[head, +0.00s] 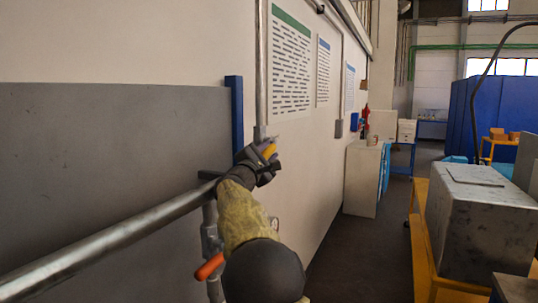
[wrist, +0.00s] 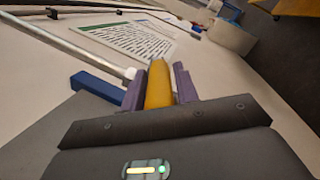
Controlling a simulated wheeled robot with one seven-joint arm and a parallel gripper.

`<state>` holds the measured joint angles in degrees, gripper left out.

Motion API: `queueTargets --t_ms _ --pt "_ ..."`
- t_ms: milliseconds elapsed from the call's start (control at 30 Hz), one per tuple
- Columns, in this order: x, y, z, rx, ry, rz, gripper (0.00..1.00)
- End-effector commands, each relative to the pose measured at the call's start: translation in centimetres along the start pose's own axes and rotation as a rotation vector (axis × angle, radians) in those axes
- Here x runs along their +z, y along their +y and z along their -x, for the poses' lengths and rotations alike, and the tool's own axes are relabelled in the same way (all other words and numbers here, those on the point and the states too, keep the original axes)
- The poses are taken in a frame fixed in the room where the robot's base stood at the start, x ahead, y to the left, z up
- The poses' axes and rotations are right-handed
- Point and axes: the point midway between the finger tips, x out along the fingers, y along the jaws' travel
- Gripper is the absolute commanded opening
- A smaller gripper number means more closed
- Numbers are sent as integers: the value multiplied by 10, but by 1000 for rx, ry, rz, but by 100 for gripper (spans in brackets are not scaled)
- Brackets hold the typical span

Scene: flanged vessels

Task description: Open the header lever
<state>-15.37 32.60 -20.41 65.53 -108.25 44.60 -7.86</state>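A yellow lever handle (wrist: 158,85) lies between the two fingers of my gripper (wrist: 158,88) in the wrist view. Both fingers appear to press against its sides, so my gripper looks shut on it. In the head view my gripper (head: 267,158) is at the far end of the thick grey header pipe (head: 110,236), with a little of the yellow handle (head: 269,151) showing. The lever's pivot and valve body are hidden behind my gripper and arm.
A lower valve with an orange handle (head: 209,267) sits on a vertical pipe beside my arm. A blue post (head: 235,112) and posters (head: 290,66) are at the wall. A grey box (head: 482,222) stands at right; the floor (head: 355,250) between is clear.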

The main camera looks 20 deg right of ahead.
Motion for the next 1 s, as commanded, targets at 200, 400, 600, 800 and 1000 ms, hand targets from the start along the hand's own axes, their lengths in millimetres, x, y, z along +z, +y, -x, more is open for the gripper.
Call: queueTargets --t_ms 200,400,600,800,1000 --pt "0 0 0 -1 -1 0 45" --pt "0 -1 2 0 -1 0 45" --pt "-2 -3 25 1 0 -2 45" --pt "-2 -3 58 0 1 -2 45" --pt "-1 -1 75 0 0 -1 45"
